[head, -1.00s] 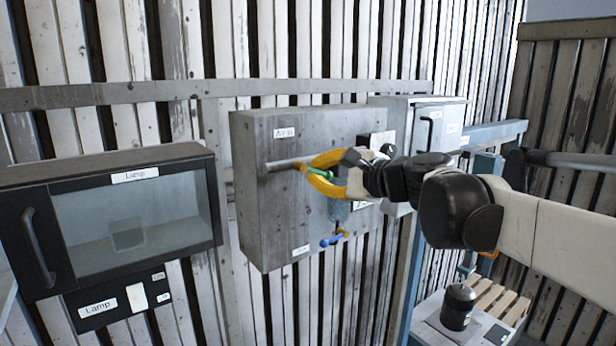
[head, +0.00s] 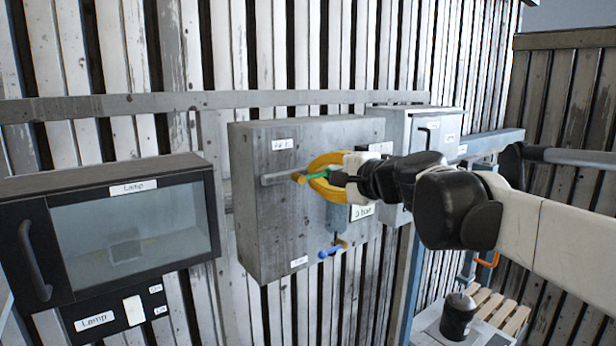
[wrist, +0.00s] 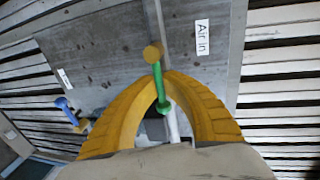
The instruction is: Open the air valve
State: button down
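The air valve is a small brass-coloured body (head: 299,177) with a green lever (head: 317,174), on a grey pipe at the front of a grey metal box (head: 262,225). In the wrist view the green lever (wrist: 161,92) runs from the brass end (wrist: 153,52) down between my fingers. My gripper (head: 311,173) has yellow fingers arched around the lever. In the wrist view the fingertips (wrist: 160,76) come together on both sides of the lever, near the brass end. An "Air in" label (wrist: 201,38) is beside the pipe.
A second valve with a blue lever (head: 328,253) sits lower on the box. A dark glass-fronted cabinet labelled Lamp (head: 135,235) stands at left. A grey cabinet (head: 430,128) is behind my arm. A dark canister (head: 457,316) stands at lower right.

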jog(key=c, duration=1.5)
grip_release()
jog(key=shift+s, duration=0.1)
jog(key=shift+c, duration=0.2)
jog(key=shift+d, duration=0.1)
jog(key=v, duration=1.2)
